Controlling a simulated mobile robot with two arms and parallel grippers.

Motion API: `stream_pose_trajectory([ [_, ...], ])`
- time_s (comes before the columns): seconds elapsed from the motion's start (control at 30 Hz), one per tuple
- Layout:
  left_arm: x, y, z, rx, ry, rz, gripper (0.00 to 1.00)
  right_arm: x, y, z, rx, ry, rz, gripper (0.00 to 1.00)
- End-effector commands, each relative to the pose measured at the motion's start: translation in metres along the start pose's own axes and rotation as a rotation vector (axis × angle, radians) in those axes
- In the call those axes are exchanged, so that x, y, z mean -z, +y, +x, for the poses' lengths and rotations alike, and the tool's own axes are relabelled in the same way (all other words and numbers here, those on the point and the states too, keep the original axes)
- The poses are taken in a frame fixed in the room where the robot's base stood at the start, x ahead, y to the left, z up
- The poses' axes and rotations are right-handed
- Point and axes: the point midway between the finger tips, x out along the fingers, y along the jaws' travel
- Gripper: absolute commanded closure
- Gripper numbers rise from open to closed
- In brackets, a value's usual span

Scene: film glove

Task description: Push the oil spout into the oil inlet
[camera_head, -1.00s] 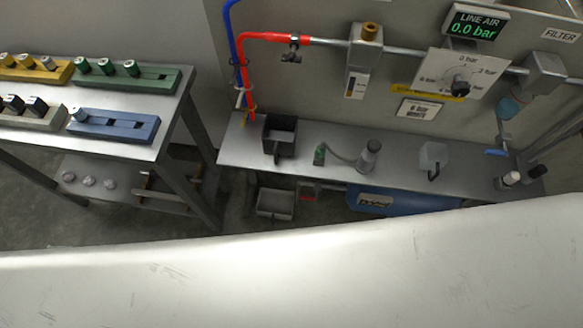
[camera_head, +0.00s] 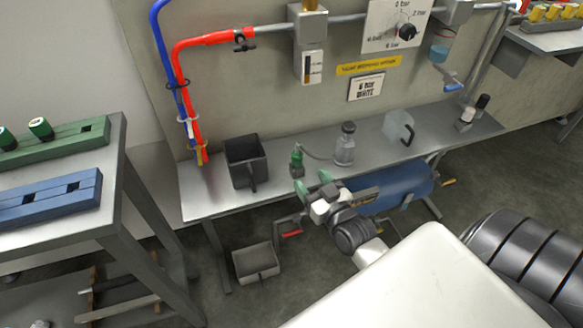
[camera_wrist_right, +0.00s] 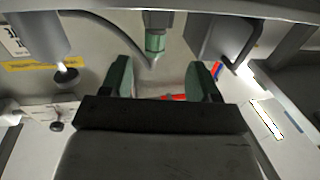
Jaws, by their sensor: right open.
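The oil bottle (camera_head: 345,148), grey with a dark cap, stands on the metal bench. A thin curved tube runs from it to a small green piece (camera_head: 297,162), which looks like the spout end. My right gripper (camera_head: 313,181) is open and empty, its green-tipped fingers just in front of and below the green piece in the head view. In the right wrist view the green piece (camera_wrist_right: 155,42) is ahead of the gap between the fingers (camera_wrist_right: 160,70), not between them. The lubricator (camera_head: 309,45) hangs on the air line; its top is cut off. I cannot make out the oil inlet. My left gripper is out of view.
A dark open box (camera_head: 245,165) stands left of the green piece. A clear container with a dark handle (camera_head: 398,127) stands right of the bottle. A blue tank (camera_head: 400,185) lies under the bench. A table with green and blue racks (camera_head: 50,195) is at left.

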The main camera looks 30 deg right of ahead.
Motion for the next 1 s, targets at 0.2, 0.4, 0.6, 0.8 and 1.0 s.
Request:
stream_pose_trajectory([
  [0.2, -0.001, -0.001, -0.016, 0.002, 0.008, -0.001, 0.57, -0.001, 0.000, 0.030, 0.000, 0.000, 0.001, 0.39],
  [0.4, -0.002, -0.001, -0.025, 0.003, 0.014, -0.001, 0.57, -0.001, 0.003, 0.046, 0.000, -0.001, 0.000, 0.39],
  [0.6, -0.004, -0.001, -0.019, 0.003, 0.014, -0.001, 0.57, 0.000, 0.006, 0.076, 0.000, -0.001, 0.001, 0.39],
  [0.8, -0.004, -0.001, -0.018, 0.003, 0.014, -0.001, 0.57, 0.001, 0.006, 0.085, 0.000, -0.004, 0.001, 0.39],
  [1.0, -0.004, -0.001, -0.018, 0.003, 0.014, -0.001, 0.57, 0.001, 0.006, 0.085, 0.000, -0.004, 0.001, 0.47],
])
